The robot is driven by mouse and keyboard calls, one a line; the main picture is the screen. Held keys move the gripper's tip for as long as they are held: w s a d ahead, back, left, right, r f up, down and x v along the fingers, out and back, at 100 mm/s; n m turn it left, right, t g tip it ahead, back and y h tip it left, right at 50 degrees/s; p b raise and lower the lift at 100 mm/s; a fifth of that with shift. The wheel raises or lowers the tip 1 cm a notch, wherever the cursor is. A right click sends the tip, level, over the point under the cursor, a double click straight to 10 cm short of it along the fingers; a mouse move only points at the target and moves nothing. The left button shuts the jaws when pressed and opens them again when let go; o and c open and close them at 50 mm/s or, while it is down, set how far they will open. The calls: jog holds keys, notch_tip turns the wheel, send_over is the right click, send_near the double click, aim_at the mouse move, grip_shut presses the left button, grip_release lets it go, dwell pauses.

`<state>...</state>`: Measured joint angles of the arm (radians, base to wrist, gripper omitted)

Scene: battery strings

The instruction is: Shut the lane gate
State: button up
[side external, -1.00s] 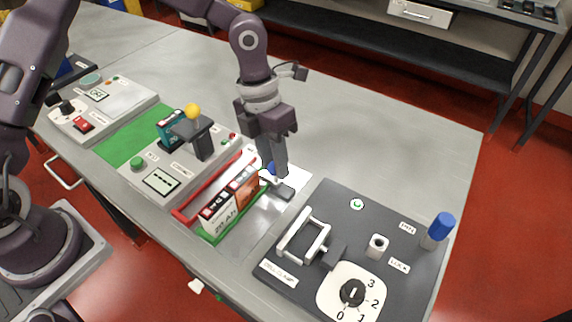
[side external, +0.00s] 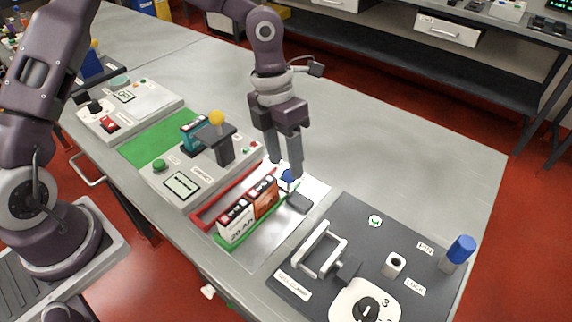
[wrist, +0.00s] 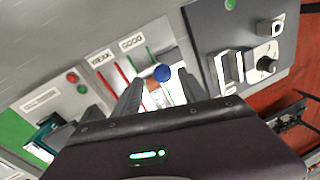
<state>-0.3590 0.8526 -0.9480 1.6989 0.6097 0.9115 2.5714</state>
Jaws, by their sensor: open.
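A blue knob (side external: 288,178), which I take to be the lane gate's handle, stands at the far end of the lanes, beside a dark block (side external: 299,201). In the wrist view the blue knob (wrist: 162,73) lies between my spread fingers. My gripper (side external: 285,168) points down over it, open and holding nothing. My gripper also shows in the wrist view (wrist: 160,92). The gate's own panel and its position are too small and partly hidden to tell.
A red rail (side external: 226,195) and a green rail (side external: 240,240) edge the lanes, labelled WEAK and GOOD. A dark panel (side external: 345,222) with a white handle, dial and blue peg is at the right. A tester with a yellow knob (side external: 217,117) is at the left. The table behind is clear.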

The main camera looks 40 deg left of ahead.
jog(key=r, duration=0.2)
jog(key=a+r, duration=0.1)
jog(key=r, duration=0.1)
jog(key=shift+r, duration=0.3)
jog(key=s+a+r+m+t, duration=0.2)
jog(key=s+m, duration=0.5)
jog(key=m, duration=0.4)
jog(key=s+a+r+m+t+y, duration=0.1)
jog(key=s+a+r+m, duration=0.3)
jog(key=m, duration=0.7)
jog(key=s+a+r+m+t+y, duration=0.1)
jog(key=s+a+r+m+t, duration=0.2)
jog(key=s+m, duration=0.8)
notch_tip(320, 180, up, 3)
jog(key=shift+s+a+f+m, duration=0.15)
jog(key=shift+a+m, duration=0.25)
jog(key=shift+a, duration=0.2)
